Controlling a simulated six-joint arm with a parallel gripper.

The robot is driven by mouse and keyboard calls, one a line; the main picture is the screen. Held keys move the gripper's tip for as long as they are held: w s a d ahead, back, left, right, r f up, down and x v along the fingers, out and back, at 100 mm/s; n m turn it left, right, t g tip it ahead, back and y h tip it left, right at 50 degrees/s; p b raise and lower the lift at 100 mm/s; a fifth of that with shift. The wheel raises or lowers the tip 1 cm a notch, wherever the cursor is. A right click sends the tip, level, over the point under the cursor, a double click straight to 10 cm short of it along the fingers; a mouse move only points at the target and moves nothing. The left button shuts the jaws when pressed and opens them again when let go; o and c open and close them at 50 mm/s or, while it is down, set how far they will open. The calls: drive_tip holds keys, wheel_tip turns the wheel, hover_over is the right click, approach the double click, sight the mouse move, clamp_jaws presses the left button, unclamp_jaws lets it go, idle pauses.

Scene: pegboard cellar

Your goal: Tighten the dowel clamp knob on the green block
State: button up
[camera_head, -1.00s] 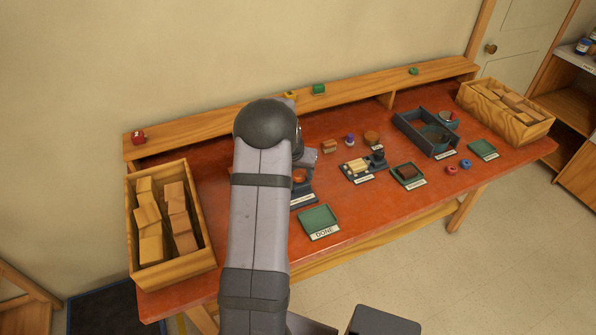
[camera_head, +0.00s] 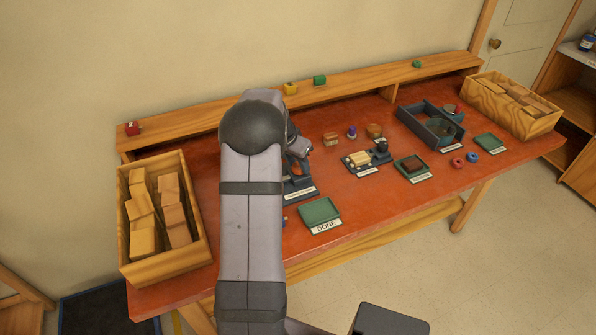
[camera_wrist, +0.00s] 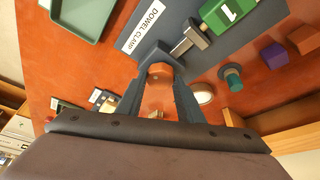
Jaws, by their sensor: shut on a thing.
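The green block (camera_wrist: 228,14), marked 1, sits at the dark dowel clamp (camera_wrist: 190,22) in the wrist view, against a metal rod and jaw. The label on its base reads DOWEL CLAMP; the base shows partly in the head view (camera_head: 298,186). In the head view my arm hides the green block and much of the clamp.
A crate of wooden blocks (camera_head: 190,258) stands at the left end and another (camera_head: 512,118) at the right. A teal peg (camera_wrist: 232,78) stands near the clamp.

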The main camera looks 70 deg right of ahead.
drive_tip(key=m+b, duration=0.1)
drive_tip(key=m+g+b, duration=0.1)
drive_tip(key=shift+w+f+m, duration=0.15)
drive_tip(key=shift+f+m, duration=0.05)
drive_tip(key=shift+m, duration=0.2)
drive_tip(key=m, duration=0.1)
drive_tip(key=m+g+y, duration=0.1)
drive_tip(key=m, duration=0.1)
drive_tip(key=shift+w+d+r+m, duration=0.1)
drive_tip(key=shift+r+m, duration=0.1)
drive_tip(key=shift+m, duration=0.1)
drive_tip(key=m+g+y+p, duration=0.1)
drive_tip(key=m+p, duration=0.1)
drive_tip(key=m, duration=0.2)
drive_tip(key=shift+d+r, duration=0.15)
drive_tip(key=shift+m+g+y+p, duration=0.3)
drive_tip(key=shift+m+y+p, duration=0.4)
drive_tip(key=shift+m+p, duration=0.6)
drive_tip(key=o, duration=1.1)
drive_tip(key=shift+c, duration=0.2)
drive_tip(key=shift+w, duration=0.1)
